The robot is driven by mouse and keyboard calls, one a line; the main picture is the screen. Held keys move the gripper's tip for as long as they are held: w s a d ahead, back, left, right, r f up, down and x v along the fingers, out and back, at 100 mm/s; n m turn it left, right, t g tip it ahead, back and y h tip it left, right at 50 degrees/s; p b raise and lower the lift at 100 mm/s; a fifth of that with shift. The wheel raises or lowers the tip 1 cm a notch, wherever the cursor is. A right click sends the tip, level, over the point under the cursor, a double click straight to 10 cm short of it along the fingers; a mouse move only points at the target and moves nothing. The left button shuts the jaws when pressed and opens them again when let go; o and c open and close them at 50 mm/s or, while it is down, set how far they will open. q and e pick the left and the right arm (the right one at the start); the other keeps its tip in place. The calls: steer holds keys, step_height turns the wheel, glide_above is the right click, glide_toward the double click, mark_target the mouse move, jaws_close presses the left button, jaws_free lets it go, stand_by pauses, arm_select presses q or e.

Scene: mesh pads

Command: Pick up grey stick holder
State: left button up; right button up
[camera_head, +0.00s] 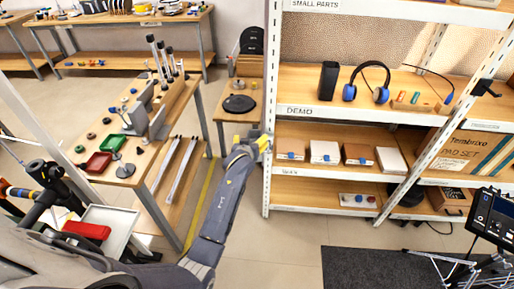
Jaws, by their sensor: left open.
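A grey upright holder (157,126) stands on the wooden workbench at the left. Several thin sticks with dark and grey tops rise behind it, beside a wooden block; I cannot tell exactly which part holds them. My left arm reaches up from the bottom, and its gripper (264,143) with yellow parts is at the left post of the shelf rack. It is open and holds nothing that I can see. It is well to the right of the grey holder, apart from it. My right gripper is not in view.
The bench (122,180) also carries a red tray (97,163), a green tray (112,143) and small parts. The shelf rack (266,190) holds headphones (372,82) and several boxes. A small table (234,116) stands behind.

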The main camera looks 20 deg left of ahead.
mark_target(255, 132)
arm_select(q)
steer(key=shift+x, duration=3.05)
steer(key=shift+r, duration=0.15)
steer(key=c, duration=1.6)
steer(key=shift+c, duration=0.3)
steer(key=shift+r, duration=0.1)
